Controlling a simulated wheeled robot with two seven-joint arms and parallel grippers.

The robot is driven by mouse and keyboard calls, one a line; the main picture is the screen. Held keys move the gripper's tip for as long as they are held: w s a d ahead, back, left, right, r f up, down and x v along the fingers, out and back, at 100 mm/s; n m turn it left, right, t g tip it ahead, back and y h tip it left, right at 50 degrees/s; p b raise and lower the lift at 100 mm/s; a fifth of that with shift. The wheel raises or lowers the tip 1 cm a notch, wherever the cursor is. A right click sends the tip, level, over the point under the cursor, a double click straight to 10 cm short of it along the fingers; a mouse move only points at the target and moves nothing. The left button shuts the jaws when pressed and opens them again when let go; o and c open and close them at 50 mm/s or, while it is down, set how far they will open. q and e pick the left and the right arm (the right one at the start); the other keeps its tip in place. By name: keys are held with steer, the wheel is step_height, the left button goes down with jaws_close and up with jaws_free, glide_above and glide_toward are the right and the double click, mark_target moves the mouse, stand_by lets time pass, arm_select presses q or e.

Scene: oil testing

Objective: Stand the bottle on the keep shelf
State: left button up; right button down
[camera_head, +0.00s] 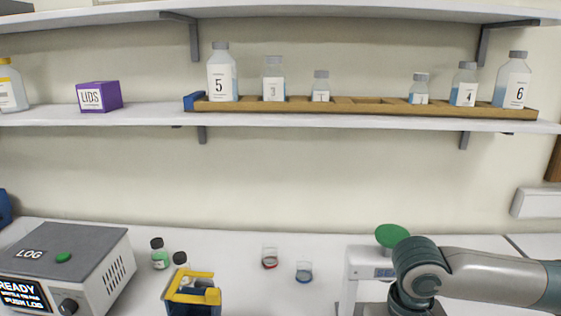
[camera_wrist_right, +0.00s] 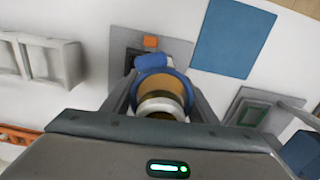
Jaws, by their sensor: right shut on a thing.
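In the right wrist view my right gripper (camera_wrist_right: 160,90) is shut on a round bottle (camera_wrist_right: 160,106) seen end-on. The bottle shows a white ring and an amber-brown part, with a blue ring around or behind it. In the head view my right arm comes in from the right, and the gripper and held bottle are hidden below the frame. A white wall shelf (camera_head: 150,113) carries a long wooden rack (camera_head: 370,105) with several numbered bottles. No label names the keep shelf. My left gripper is not in view.
On the shelf are a purple LIDS box (camera_head: 98,97) and a yellow-capped bottle (camera_head: 12,88). Below stand a LOG machine (camera_head: 70,262), two dark-capped bottles, a blue-yellow carrier (camera_head: 193,295) and two small beakers (camera_head: 269,257).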

step_height(320, 180, up, 6)
steer(key=p, duration=0.3)
steer(key=shift+f+p, duration=0.15)
steer(key=shift+p, duration=0.2)
step_height(320, 180, down, 7)
steer(key=b, duration=0.6)
steer(key=shift+f, duration=0.2)
